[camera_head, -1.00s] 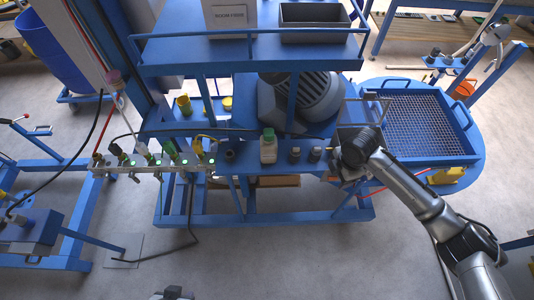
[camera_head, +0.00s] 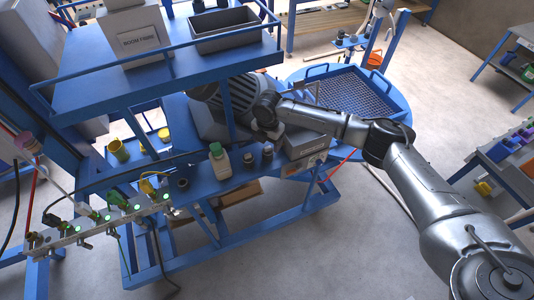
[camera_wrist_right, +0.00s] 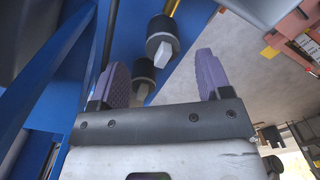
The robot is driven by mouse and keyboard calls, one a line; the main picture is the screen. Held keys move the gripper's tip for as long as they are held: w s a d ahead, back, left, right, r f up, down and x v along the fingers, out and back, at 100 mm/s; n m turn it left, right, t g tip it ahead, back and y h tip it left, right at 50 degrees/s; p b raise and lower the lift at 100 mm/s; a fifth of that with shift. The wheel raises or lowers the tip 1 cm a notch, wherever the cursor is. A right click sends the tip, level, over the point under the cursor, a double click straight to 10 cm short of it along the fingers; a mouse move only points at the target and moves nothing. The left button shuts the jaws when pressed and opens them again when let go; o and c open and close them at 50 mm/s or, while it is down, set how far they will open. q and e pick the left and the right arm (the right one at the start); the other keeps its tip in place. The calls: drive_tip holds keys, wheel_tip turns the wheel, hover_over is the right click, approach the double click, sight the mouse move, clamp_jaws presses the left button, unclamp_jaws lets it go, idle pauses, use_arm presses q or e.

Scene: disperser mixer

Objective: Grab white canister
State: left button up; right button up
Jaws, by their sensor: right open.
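The white canister (camera_head: 220,163) has a green cap and stands upright on the blue shelf of the machine frame in the head view. My right gripper (camera_head: 270,128) is to the right of the canister, apart from it, above the shelf. In the right wrist view my right gripper (camera_wrist_right: 164,75) is open, with two purple-padded fingers spread and nothing held. I do not make out the canister in the wrist view. My left gripper is not in view.
A railed upper shelf (camera_head: 165,75) overhangs behind. A valve manifold (camera_head: 110,223) is at left, and a blue mesh tray (camera_head: 350,92) is at right. The front floor is open.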

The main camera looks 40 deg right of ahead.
sight(268, 150)
drive_tip(key=shift+s+a+f+p, duration=0.1)
drive_tip(key=shift+f+p, duration=0.15)
drive_tip(key=shift+f, duration=1.4)
drive_tip(key=shift+s+f+p, duration=0.1)
drive_tip(key=shift+f+p, duration=0.15)
drive_tip(key=shift+f, duration=1.35)
drive_tip(key=c, duration=1)
drive_tip(key=shift+r, duration=0.1)
